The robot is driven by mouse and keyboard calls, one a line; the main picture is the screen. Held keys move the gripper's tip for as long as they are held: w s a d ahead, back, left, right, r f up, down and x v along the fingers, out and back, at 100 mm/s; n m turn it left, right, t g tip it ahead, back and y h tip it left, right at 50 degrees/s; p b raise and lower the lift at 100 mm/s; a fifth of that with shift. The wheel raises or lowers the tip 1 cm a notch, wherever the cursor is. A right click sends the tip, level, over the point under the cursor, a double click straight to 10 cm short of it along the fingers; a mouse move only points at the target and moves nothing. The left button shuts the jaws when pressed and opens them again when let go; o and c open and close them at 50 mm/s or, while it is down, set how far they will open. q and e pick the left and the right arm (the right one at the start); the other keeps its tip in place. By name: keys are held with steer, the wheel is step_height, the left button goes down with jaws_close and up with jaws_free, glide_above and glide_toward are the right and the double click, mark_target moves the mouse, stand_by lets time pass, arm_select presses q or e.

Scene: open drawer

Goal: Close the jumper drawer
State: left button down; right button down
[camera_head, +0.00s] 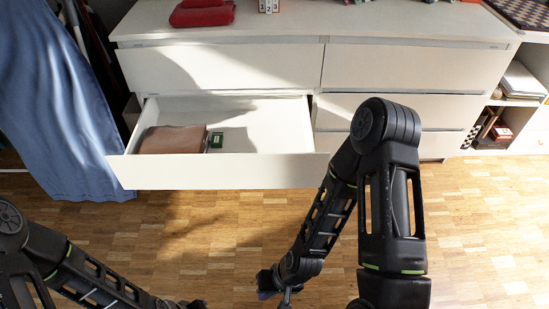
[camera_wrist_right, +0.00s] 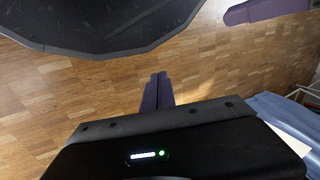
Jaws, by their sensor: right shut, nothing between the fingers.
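The white drawer (camera_head: 220,172) in the left column of the dresser is pulled out, below a shut top drawer. A flat brown item (camera_head: 172,139) and a small green item (camera_head: 216,140) lie inside it. My right gripper (camera_head: 268,291) is low in front of the drawer, apart from its front panel. In the right wrist view its purple fingers (camera_wrist_right: 158,90) are shut together and empty, over wooden floor. My left arm comes in at the lower left. Its gripper is mostly cut off by the bottom edge, so its jaws cannot be made out.
The white dresser (camera_head: 420,66) has shut drawers around the open one. Red items (camera_head: 202,14) lie on its top. A blue cloth (camera_head: 60,110) hangs at the left. A shelf (camera_head: 500,110) stands at the right. The wooden floor (camera_head: 480,230) is clear.

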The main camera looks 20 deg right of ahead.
steer(key=w+d+r+n+t+h, duration=0.1)
steer(key=w+d+r+n+t, duration=0.1)
steer(key=w+d+r+n, duration=0.6)
steer(key=w+d+r+n+t, duration=0.3)
steer(key=w+d+r+n, duration=0.5)
steer(key=w, duration=1)
steer(key=d+r, duration=0.3)
steer(key=d, duration=0.2)
steer(key=shift+w+t+h, duration=0.25)
steer(key=shift+t+h, duration=0.05)
steer(key=shift+h, duration=0.1)
